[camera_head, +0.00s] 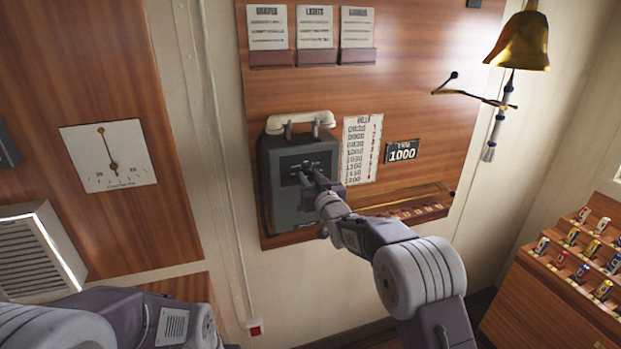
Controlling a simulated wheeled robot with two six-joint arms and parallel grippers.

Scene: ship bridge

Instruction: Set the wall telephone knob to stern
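The wall telephone (283,208) is a dark grey box with a cream handset (300,121) resting on top. It hangs on a wooden wall panel in the middle of the view. My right gripper (312,174) is at the telephone's front face, over its middle. Its fingers hide the knob, so I cannot see the knob's setting. I cannot tell whether the fingers touch the knob or how far apart they are. My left arm shows at the lower left, and its gripper is out of view.
A brass bell (520,42) hangs at upper right. A printed list (362,149) and a 1000 sign (402,152) are right of the telephone. A wooden rack (550,305) with small coloured items stands at lower right. A gauge (108,155) is on the left wall.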

